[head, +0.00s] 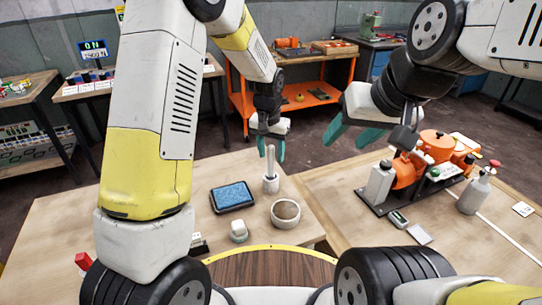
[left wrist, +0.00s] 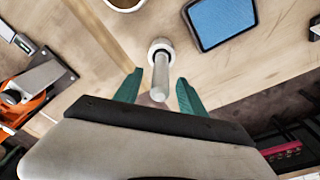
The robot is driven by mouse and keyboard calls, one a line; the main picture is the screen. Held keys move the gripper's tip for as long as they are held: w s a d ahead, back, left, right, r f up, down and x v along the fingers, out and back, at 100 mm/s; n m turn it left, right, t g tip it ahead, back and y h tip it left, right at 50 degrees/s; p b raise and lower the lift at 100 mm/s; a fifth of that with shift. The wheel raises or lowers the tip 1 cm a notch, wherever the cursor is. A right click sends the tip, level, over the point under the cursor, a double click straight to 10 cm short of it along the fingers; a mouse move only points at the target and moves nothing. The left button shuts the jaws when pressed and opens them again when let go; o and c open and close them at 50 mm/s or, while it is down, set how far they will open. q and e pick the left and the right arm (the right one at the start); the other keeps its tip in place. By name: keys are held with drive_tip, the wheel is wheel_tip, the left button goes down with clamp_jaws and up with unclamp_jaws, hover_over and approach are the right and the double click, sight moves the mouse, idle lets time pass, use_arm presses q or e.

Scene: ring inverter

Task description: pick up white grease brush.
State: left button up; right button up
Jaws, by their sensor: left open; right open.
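The white grease brush (head: 270,160) stands upright on the left table, its slim pale handle rising from a wider round white base. In the left wrist view the brush (left wrist: 160,75) shows its handle end towards the camera. My left gripper (head: 271,148) is above the table at the brush, open, with its teal fingers pointing down. In the left wrist view the fingers (left wrist: 158,93) lie either side of the handle end. I cannot tell whether they touch it. My right gripper (head: 352,133) is open and empty, in the air left of the orange machine.
A blue pad in a dark tray (head: 232,196) lies left of the brush, and a round bowl (head: 285,212) stands in front of it. A small pale block (head: 238,231) is nearer.

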use_arm(q)
drive_tip(key=shift+f, duration=0.5)
clamp_jaws()
drive_tip(key=shift+r, duration=0.1)
